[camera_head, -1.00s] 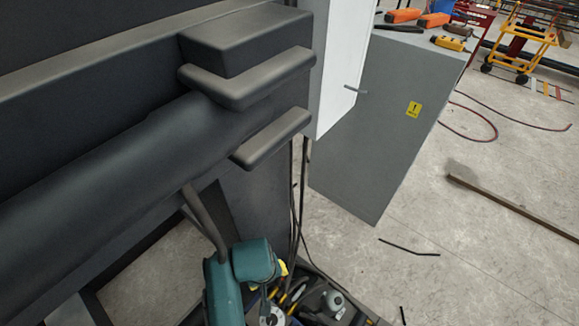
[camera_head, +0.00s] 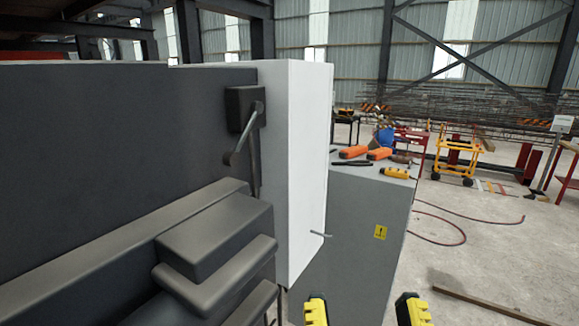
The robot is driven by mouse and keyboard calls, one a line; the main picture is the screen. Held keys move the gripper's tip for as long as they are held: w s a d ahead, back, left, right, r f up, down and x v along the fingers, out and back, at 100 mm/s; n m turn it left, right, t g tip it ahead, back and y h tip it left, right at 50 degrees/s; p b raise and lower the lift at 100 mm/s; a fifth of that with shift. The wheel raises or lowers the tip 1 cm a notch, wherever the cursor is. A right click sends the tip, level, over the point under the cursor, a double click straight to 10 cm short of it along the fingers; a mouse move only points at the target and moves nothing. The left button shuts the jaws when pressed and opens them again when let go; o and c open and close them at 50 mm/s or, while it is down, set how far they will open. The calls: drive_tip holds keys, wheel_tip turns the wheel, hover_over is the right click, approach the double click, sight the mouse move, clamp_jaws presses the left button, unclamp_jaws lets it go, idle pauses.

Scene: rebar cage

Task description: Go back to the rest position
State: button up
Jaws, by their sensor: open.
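My gripper (camera_head: 364,311) shows at the bottom edge, right of centre, as two yellow-and-black fingertips. They stand wide apart with nothing between them, so it is open and empty. Its body and the rest of my arm are below the picture. The fingertips show in front of the lower part of a grey cabinet (camera_head: 350,240); whether they touch anything cannot be told.
A large dark machine (camera_head: 130,150) with a lever (camera_head: 245,135) and a white panel (camera_head: 305,150) fills the left side. Orange tools (camera_head: 353,152) and a yellow device (camera_head: 397,173) lie on the cabinet. A yellow cart (camera_head: 455,150) stands behind. Open floor lies right, with a red hose and a bar (camera_head: 490,306).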

wheel_tip(320, 180, up, 22)
drive_tip(key=p, duration=1.9)
drive_tip(key=shift+r, duration=0.1)
